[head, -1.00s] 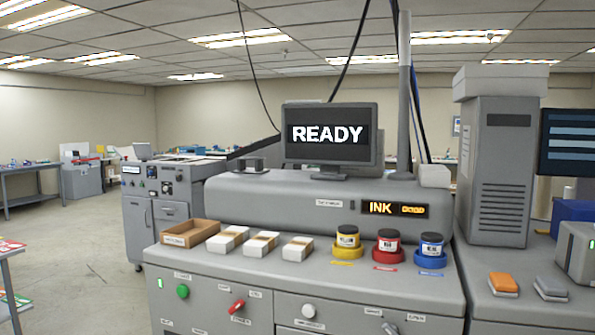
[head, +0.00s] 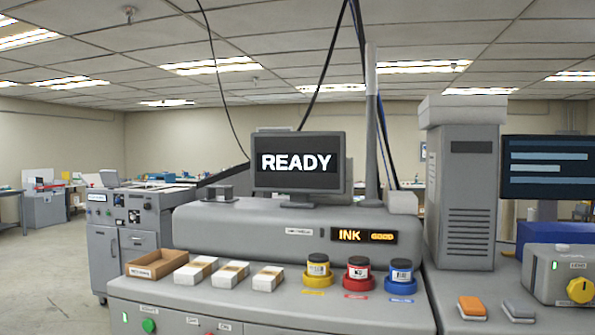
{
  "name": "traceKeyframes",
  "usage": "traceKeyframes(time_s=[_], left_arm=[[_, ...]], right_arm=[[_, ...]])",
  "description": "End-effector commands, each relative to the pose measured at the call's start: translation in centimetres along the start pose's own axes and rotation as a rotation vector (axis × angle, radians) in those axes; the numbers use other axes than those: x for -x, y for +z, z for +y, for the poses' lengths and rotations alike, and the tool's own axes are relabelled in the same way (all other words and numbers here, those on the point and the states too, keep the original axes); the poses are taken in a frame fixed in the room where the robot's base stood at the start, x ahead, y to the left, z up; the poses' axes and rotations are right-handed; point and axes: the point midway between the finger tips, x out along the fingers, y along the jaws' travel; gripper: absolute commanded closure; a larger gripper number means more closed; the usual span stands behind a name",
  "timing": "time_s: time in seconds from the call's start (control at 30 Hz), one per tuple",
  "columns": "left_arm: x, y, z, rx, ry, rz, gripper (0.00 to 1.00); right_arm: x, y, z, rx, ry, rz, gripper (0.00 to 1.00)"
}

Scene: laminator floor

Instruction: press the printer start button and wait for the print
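The printer (head: 240,222) stands ahead in the head view, a long grey machine. Its monitor (head: 297,162) reads READY in white letters. A green round button (head: 149,326) is low on the front panel at the left, near the bottom edge of the view. A small green light (head: 125,317) shows to its left. The ink display (head: 364,236) reads INK GOOD in orange. No printed sheet can be seen coming out of the printer. Neither of my grippers is in view.
On the printer's ledge stand an open cardboard tray (head: 156,264), several white boxes (head: 196,270) and yellow, red and blue ink jars (head: 358,274). A grey tower (head: 467,190) and a control box with a yellow knob (head: 580,290) are at right. Open floor (head: 50,290) lies at left.

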Motion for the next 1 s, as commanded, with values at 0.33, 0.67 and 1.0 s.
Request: traceKeyframes(time_s=[0.33, 0.67, 1.0], left_arm=[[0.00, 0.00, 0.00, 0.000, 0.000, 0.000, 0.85], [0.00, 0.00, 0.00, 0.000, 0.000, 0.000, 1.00], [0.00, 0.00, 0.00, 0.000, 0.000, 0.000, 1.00]], right_arm=[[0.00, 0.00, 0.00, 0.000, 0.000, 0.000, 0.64], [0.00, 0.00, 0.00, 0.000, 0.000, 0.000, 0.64], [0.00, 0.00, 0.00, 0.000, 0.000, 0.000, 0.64]])
